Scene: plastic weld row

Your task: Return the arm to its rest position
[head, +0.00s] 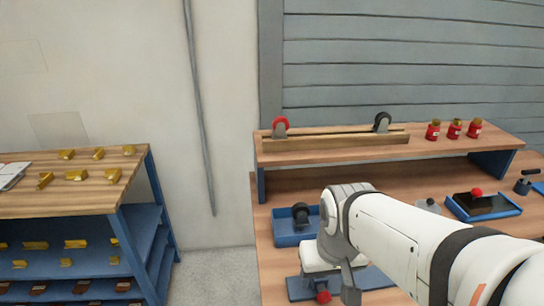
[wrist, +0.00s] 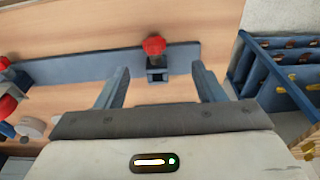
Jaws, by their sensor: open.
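My arm (head: 400,235) is white with dark bands and reaches in from the lower right of the head view, bent down over the workbench. My gripper (wrist: 159,71) is open and empty, its two grey fingers apart in the wrist view. It points down over a blue rail (wrist: 75,68) that also shows in the head view (head: 375,279). A small clamp with a red knob (wrist: 154,45) appears between and beyond the fingertips; the knob also shows in the head view (head: 322,297). I cannot tell the height gap.
A raised wooden shelf (head: 350,152) holds two wheels on a rail and several red jars. A blue tray (head: 283,240) with a black roller sits left of my arm. A blue tray with a dark pad (head: 485,206) lies right. A rack with yellow parts (head: 135,180) stands left, past a floor gap.

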